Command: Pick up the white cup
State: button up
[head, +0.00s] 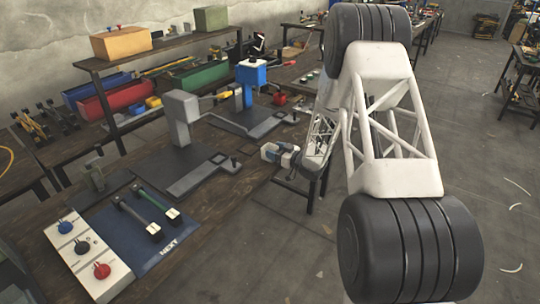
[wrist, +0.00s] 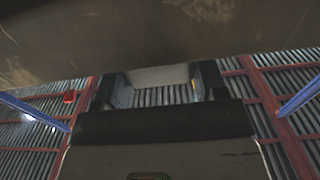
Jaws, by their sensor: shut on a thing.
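My gripper (head: 272,153) is at the right edge of the long wooden bench in the head view, beside the presses. In the wrist view, my gripper (wrist: 162,87) has its two dark fingers on either side of a pale, whitish thing, shut on it. This looks like the white cup (wrist: 158,75), but only a smooth pale band of it shows between the fingers. In the head view the cup is too small to tell apart from the gripper.
A grey press (head: 184,120) and a blue-headed press (head: 251,73) stand on the bench, with a red object (head: 279,99) near the second. A button panel (head: 84,250) and a blue mat (head: 138,238) with two tools lie in front. Open floor lies right.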

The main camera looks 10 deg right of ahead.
jog(key=shift+r, duration=0.15)
jog(key=shift+c, duration=0.3)
jog(key=shift+r, duration=0.8)
notch_tip(320, 180, up, 2)
jog(key=s+r, duration=0.1)
jog(key=s, duration=1.5)
jog(key=shift+w+a+r, duration=0.1)
jog(key=shift+a+r, duration=0.05)
jog(key=w+r+m+t+h, duration=0.2)
jog(key=w+r+m+h, duration=0.2)
jog(key=r, duration=0.5)
jog(key=w+r+m+t+h, duration=0.3)
jog(key=w+r+m+h, duration=0.2)
jog(key=w+r+h, duration=0.2)
jog(key=shift+w+a+r+h, duration=0.35)
jog(key=shift+a+r+h, duration=0.1)
jog(key=shift+r+h, duration=0.55)
